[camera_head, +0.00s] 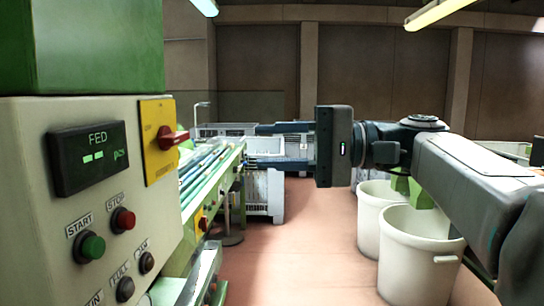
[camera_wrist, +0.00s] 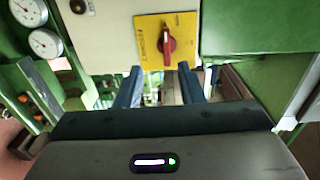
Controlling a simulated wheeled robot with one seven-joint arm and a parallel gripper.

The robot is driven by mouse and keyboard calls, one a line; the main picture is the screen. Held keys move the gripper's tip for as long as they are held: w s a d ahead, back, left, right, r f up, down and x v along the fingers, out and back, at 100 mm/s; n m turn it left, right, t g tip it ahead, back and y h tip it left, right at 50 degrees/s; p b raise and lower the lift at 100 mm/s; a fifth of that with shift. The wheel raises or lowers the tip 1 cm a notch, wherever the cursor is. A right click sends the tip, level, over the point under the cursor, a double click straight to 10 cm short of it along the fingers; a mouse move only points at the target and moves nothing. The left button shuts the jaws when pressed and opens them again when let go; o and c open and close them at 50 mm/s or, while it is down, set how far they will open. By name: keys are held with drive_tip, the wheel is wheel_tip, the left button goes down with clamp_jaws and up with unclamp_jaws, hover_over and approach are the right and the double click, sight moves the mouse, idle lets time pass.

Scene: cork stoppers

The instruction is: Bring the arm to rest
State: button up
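My gripper (camera_head: 259,146) is held out level in the middle of the head view, pointing left, with my arm reaching in from the right. Its two dark fingers are well apart, one above the other in that view. In the wrist view my gripper (camera_wrist: 158,70) shows both fingers spread with nothing between them. Beyond the fingers is a cream control panel (camera_wrist: 115,30) with a red rotary switch (camera_wrist: 167,41) on a yellow plate. I see no contact between the fingers and the panel.
The control box (camera_head: 75,215) with its FED display (camera_head: 88,158) fills the left. A green-edged conveyor (camera_head: 212,170) runs behind it. White bins (camera_head: 412,270) stand below my arm at right. The reddish floor (camera_head: 310,235) between is clear. Gauges (camera_wrist: 45,42) show at the wrist view's left.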

drive_tip(key=s+d+f+m+t+h+p, duration=0.1)
drive_tip(key=s+d+f+h+p, duration=0.15)
drive_tip(key=f+h+p, duration=0.5)
drive_tip(key=s+d+f+m+h+p, duration=0.1)
drive_tip(key=s+d+f+h+p, duration=0.25)
drive_tip(key=f, duration=0.75)
drive_tip(key=s+d+f+n+h+p, duration=0.2)
drive_tip(key=s+d+f+h+p, duration=0.1)
drive_tip(key=d+f+h+p, duration=0.2)
drive_tip(key=shift+s+d+n+h+p, duration=0.3)
drive_tip(key=shift+d+n+h, duration=0.1)
drive_tip(key=shift+d+h, duration=0.45)
drive_tip(key=shift+a, duration=0.15)
